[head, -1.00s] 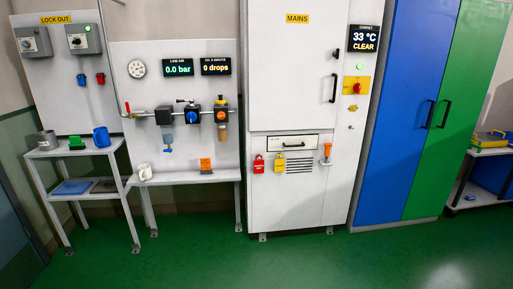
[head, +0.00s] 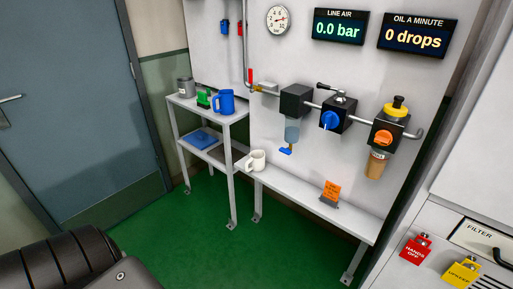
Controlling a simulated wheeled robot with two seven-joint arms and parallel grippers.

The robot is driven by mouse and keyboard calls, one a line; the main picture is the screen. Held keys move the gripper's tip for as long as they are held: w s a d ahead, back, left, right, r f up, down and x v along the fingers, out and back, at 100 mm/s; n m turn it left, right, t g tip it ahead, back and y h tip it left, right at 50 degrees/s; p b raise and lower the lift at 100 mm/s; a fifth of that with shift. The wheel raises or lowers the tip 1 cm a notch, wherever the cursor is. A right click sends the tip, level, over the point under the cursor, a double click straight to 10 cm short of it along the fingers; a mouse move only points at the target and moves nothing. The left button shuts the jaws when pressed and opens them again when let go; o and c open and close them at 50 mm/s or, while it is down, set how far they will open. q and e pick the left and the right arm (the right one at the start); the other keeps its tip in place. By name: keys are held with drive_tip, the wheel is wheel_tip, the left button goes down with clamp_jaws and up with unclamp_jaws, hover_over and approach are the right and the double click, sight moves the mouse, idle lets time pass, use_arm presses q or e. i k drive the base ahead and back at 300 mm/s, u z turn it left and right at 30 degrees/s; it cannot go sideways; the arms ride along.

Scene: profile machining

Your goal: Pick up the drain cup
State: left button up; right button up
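A blue cup (head: 223,101) with a handle stands upright on the upper shelf of the grey side stand, at its right end. A white mug (head: 257,161) stands on the low bench under the air line. A grey metal cup (head: 185,87) stands at the left end of the side stand. None of them carries a readable label, so I cannot tell by name which is the drain cup. Neither gripper is in view. A dark part of my own arm fills the lower left corner, far from all the cups.
A green object (head: 204,99) sits between the grey and blue cups. A filter bowl with a blue drain tap (head: 286,150) hangs above the bench (head: 290,192). An orange sign (head: 331,192) stands on the bench. The green floor (head: 190,238) before the stand is clear.

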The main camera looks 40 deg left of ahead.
sight(254, 163)
drive_tip(key=u, duration=0.25)
drive_tip(key=i, duration=1.25)
drive_tip(key=u, duration=0.2)
